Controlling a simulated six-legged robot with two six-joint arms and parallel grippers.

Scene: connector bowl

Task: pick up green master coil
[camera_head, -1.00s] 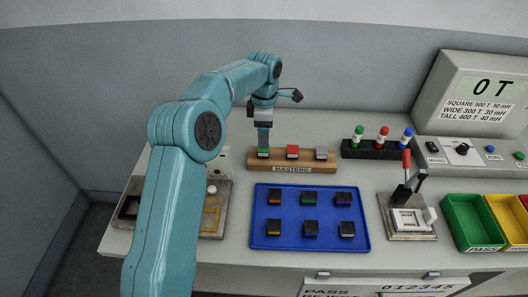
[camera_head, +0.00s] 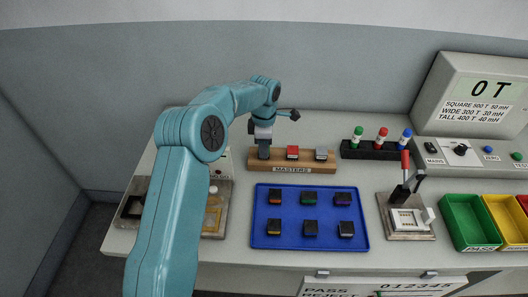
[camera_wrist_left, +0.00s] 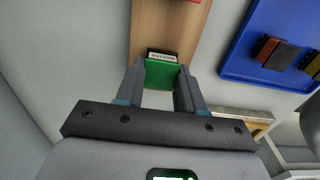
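The green master coil (camera_wrist_left: 162,75) is in the left wrist view, between the two fingers of my left gripper (camera_wrist_left: 160,85). A dark label plate shows at its far edge. No clear gap shows between fingers and coil, but I cannot tell whether they press on it. In the head view my left gripper (camera_head: 264,150) points down at the left end of the wooden MASTERS rack (camera_head: 292,168) and hides the green coil there. My right gripper is in neither view.
A red master (camera_head: 292,153) and a grey master (camera_head: 321,154) sit to the right on the rack. A blue tray (camera_head: 262,238) with several dark coils lies in front. A black stand (camera_head: 372,152) with colored pegs is at right, beyond a lever fixture (camera_head: 408,222).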

